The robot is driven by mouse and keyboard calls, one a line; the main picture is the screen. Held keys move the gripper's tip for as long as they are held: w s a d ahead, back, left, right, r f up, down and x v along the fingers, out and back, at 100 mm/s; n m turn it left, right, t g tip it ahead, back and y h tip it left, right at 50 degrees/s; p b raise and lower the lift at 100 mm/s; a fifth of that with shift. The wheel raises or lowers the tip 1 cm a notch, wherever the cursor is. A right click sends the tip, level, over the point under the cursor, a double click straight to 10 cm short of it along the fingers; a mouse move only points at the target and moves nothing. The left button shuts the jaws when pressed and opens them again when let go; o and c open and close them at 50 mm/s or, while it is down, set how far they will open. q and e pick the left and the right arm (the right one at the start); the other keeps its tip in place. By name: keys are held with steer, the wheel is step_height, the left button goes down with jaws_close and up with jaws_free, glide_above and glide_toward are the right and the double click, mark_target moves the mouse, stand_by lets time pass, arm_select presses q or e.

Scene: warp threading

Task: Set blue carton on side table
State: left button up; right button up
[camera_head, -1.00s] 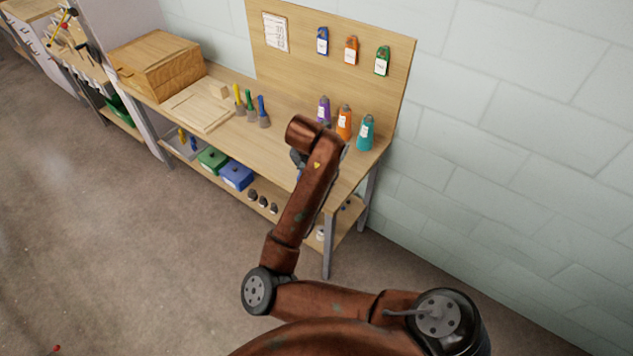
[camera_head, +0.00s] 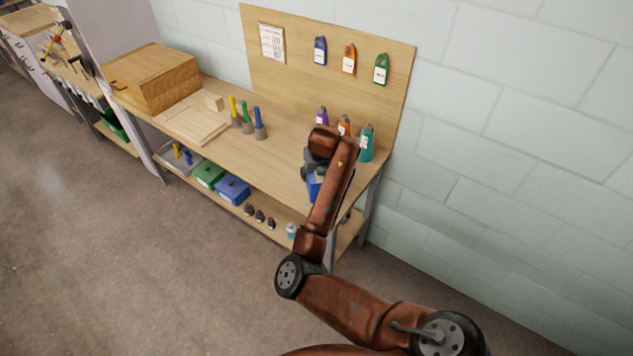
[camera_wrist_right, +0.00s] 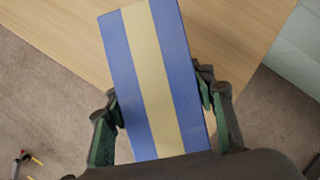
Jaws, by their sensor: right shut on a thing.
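The blue carton (camera_wrist_right: 186,75) has a cream stripe down its face and fills the middle of the right wrist view. My right gripper (camera_wrist_right: 160,108) is shut on it, one finger on each side. In the head view only a bit of the blue carton (camera_head: 313,188) shows past my right arm, which hides most of it and the gripper (camera_head: 312,172). They are over the front right part of the wooden table (camera_head: 275,152). I cannot tell whether the carton touches the tabletop. My left gripper is not in view.
Purple, orange and teal bottles (camera_head: 367,143) stand at the table's back right, near my arm. Coloured markers (camera_head: 259,124), a wooden board and a wooden box (camera_head: 155,78) are to the left. Green and blue boxes (camera_head: 233,188) sit on the lower shelf.

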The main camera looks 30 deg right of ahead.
steer(key=shift+w+d+f, duration=0.3)
steer(key=shift+w+f, duration=0.1)
steer(key=shift+f, duration=0.2)
steer(key=shift+w+d+f, duration=0.25)
steer(key=shift+w+f, duration=0.15)
steer(key=shift+f, duration=0.15)
step_height(320, 180, down, 3)
steer(key=shift+b, duration=0.6)
steer(key=shift+r, duration=0.1)
steer(key=o, duration=1.4)
steer(key=shift+o, duration=0.2)
steer(key=p+v, duration=0.2)
steer(key=v, duration=1)
steer(key=shift+s+a, duration=0.1)
steer(key=shift+a, duration=0.05)
